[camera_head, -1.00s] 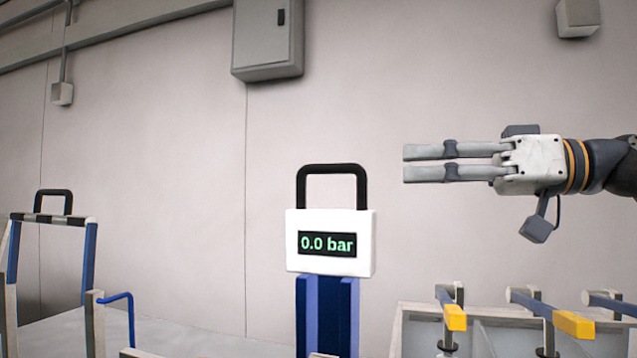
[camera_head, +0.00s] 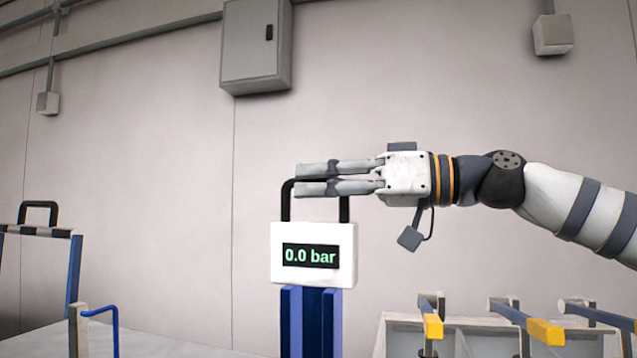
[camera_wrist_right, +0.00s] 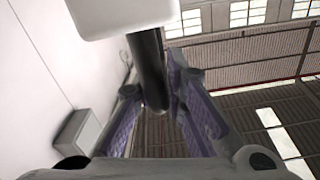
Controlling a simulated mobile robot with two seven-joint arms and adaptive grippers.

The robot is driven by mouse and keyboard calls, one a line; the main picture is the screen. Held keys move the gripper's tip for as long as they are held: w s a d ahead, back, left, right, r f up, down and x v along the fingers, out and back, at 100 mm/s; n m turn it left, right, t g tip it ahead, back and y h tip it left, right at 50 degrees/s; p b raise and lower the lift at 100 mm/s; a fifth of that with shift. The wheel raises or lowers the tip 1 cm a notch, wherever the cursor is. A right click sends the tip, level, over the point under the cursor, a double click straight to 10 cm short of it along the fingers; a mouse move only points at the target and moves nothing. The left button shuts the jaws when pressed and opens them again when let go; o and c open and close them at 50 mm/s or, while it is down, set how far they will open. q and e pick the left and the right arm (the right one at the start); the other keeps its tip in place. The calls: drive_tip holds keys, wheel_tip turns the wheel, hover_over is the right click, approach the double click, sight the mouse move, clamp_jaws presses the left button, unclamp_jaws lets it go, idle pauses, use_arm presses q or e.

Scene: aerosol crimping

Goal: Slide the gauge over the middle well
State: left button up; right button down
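The gauge (camera_head: 313,256) is a white box with a dark display reading "0.0 bar" and a black loop handle on top. It sits upright at the top of a blue post (camera_head: 311,320). My right gripper (camera_head: 299,179) comes in from the right at handle height, its fingers lying across the handle's top bar and hiding it. In the right wrist view, the black handle bar (camera_wrist_right: 151,70) runs between the two open fingers (camera_wrist_right: 160,112), with the white gauge body (camera_wrist_right: 122,14) at the top edge. I cannot make out the middle well. My left gripper is out of view.
At the lower right, a pale frame (camera_head: 393,333) carries several bars with yellow ends (camera_head: 545,332). At the left stands a blue-legged frame (camera_head: 74,270) with a black handle, beside a post with a blue hook (camera_head: 100,311).

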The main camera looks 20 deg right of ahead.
drive_tip(key=x, duration=2.1)
drive_tip(key=shift+b, duration=0.35)
drive_tip(key=c, duration=1.7)
unclamp_jaws()
drive_tip(key=shift+w+d+f, duration=0.1)
drive_tip(key=shift+w, duration=0.05)
drive_tip(key=shift+o, duration=0.2)
drive_tip(key=v, duration=1.2)
drive_tip(key=shift+s, duration=0.25)
